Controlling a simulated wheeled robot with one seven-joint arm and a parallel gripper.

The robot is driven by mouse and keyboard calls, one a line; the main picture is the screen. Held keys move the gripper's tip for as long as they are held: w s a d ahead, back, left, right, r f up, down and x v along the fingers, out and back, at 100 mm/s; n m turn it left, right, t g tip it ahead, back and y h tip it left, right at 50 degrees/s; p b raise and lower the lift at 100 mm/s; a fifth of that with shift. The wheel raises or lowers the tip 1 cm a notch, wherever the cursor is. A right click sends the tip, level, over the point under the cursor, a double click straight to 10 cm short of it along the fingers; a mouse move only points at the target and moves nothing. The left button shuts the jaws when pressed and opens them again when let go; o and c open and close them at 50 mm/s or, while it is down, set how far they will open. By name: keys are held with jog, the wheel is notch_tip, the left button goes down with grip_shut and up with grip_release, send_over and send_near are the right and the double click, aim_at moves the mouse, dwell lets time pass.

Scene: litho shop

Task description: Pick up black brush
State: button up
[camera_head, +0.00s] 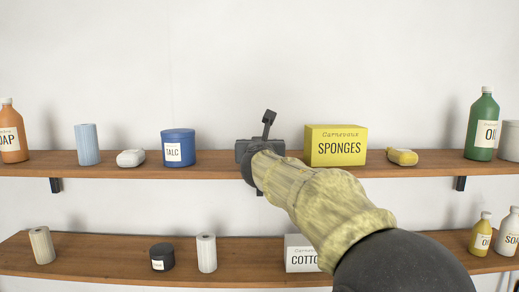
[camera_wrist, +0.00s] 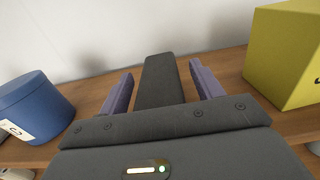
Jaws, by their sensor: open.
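The black brush (camera_wrist: 160,82) shows in the wrist view as a dark, long block over the wooden shelf, reaching away toward the wall. My gripper (camera_wrist: 162,69) is open, with one purple finger on each side of the brush. A gap shows between the brush and each finger, so neither seems to touch it. The near end of the brush is hidden behind the gripper body.
The upper shelf (camera_head: 100,171) holds a blue talc tub (camera_head: 178,146) to the left of my gripper and a yellow sponges box (camera_head: 336,146) close to the right. A lower shelf (camera_head: 100,258) holds jars and a cotton box (camera_head: 300,254). A white wall (camera_head: 200,60) stands behind.

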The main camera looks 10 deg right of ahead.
jog(key=shift+s, duration=0.15)
jog(key=c, duration=1.2)
jog(key=shift+r, duration=0.1)
notch_tip(320, 180, up, 28)
jog(key=p, duration=1.1)
jog(key=shift+p, duration=0.35)
